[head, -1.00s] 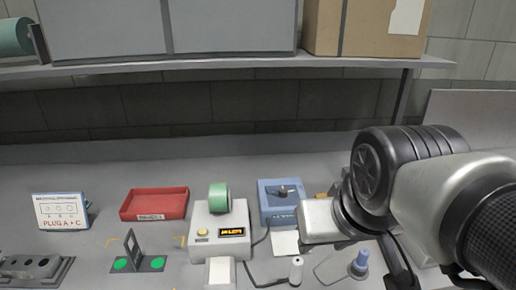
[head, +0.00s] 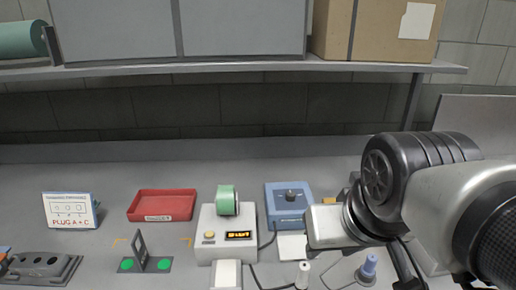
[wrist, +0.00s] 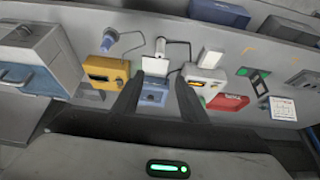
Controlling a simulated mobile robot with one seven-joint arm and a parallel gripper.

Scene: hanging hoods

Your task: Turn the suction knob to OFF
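A blue box (head: 288,216) with a dark knob (head: 291,194) on its sloped top stands on the bench right of the middle in the head view. Its label is too small to read, so I cannot tell the knob's setting. In the wrist view the blue box (wrist: 153,96) shows between the fingers, partly covered by them. My gripper (wrist: 160,80) is open, with two dark fingers spread and nothing between them. In the head view my wrist is just right of the blue box, and the fingers cannot be made out.
A red tray (head: 162,205) and a sign (head: 70,210) are farther left. A white bottle (head: 303,273), a blue-topped part (head: 369,266) and cables lie in front. A shelf (head: 240,69) runs above.

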